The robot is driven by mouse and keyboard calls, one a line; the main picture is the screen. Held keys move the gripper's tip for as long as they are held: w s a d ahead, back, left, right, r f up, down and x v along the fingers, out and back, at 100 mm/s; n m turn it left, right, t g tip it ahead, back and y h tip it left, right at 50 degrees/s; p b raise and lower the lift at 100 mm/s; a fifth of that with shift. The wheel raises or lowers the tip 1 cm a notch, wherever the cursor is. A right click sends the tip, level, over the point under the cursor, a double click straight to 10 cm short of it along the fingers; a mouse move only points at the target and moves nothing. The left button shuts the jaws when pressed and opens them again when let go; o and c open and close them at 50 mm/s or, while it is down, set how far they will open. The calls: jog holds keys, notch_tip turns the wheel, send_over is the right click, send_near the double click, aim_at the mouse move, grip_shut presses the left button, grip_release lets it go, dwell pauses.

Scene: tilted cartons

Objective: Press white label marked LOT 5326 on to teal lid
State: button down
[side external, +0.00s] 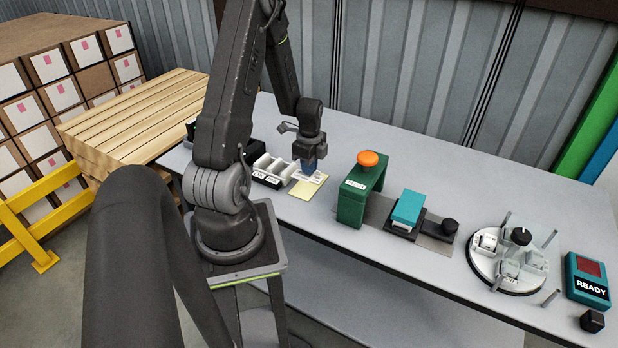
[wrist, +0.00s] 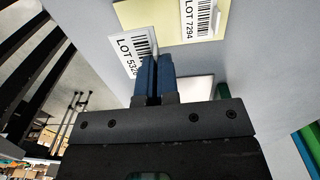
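My gripper (side external: 309,172) is low over the left part of the bench. In the wrist view its blue fingertips (wrist: 152,60) are close together, at the edge of the white label marked LOT 532-something (wrist: 132,46). The fingers look shut on that label, though the contact is partly hidden, and they cover its last digit. The label is tilted and overlaps the edge of the yellow sheet (wrist: 178,30). The teal lid (side external: 408,206) is on a dark base in the middle of the bench, well right of my gripper.
A second label, LOT 7294 (wrist: 200,18), lies on the yellow sheet. A green arch with an orange knob (side external: 369,158) stands between my gripper and the lid.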

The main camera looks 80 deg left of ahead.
notch_tip(320, 180, up, 19)
send_over(416, 201)
notch_tip(416, 201, down, 11)
jog(key=shift+f, duration=3.65)
jog(key=shift+f, duration=0.25)
jog(key=shift+s, duration=0.1)
jog(key=c, duration=1.3)
grip_release()
